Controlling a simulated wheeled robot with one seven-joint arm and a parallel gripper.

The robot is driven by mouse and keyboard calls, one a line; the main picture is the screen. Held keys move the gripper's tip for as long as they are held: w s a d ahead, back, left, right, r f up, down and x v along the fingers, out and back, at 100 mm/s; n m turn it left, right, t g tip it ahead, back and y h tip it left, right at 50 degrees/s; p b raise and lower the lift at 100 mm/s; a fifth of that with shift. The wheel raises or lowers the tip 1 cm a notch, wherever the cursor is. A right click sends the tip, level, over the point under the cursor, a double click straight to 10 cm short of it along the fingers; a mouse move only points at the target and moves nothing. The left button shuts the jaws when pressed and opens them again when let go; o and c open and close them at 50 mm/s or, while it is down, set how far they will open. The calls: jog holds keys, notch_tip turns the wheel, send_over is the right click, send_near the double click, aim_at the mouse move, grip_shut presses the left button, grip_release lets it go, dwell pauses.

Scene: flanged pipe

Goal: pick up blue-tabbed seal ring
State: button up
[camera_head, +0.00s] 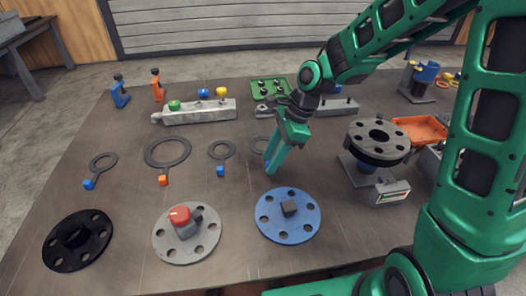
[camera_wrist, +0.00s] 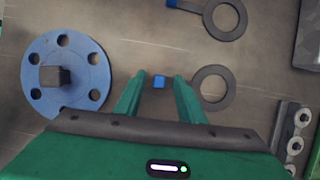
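A dark seal ring (camera_wrist: 212,88) lies flat on the table, its blue tab (camera_wrist: 158,82) between my fingertips in the wrist view. My gripper (camera_wrist: 158,80) is open, with a gap on both sides of the tab; the right finger hides the link between ring and tab. In the head view my gripper (camera_head: 270,170) points down at the table and partly covers this ring (camera_head: 258,142). Another blue-tabbed ring (camera_head: 222,150) lies just left of it, and also shows at the top of the wrist view (camera_wrist: 226,17). A third blue-tabbed ring (camera_head: 103,162) lies far left.
An orange-tabbed larger ring (camera_head: 167,151) lies at left. Black (camera_head: 78,240), grey (camera_head: 187,235) and blue (camera_head: 288,216) flanges lie along the near side. A flanged pipe (camera_head: 378,140) stands right. A block with coloured knobs (camera_head: 200,113) lies behind. Bare table (camera_head: 130,205) shows at left.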

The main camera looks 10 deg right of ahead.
jog(key=shift+c, duration=0.2)
grip_shut()
jog(key=shift+r, duration=0.1)
jog(key=shift+r, duration=0.45)
jog(key=r, duration=0.3)
jog(key=shift+s+a+r, duration=0.4)
jog(key=s+a+r, duration=0.6)
jog(key=s+a, duration=0.1)
jog(key=shift+s+a, duration=0.15)
jog(key=shift+s, duration=0.2)
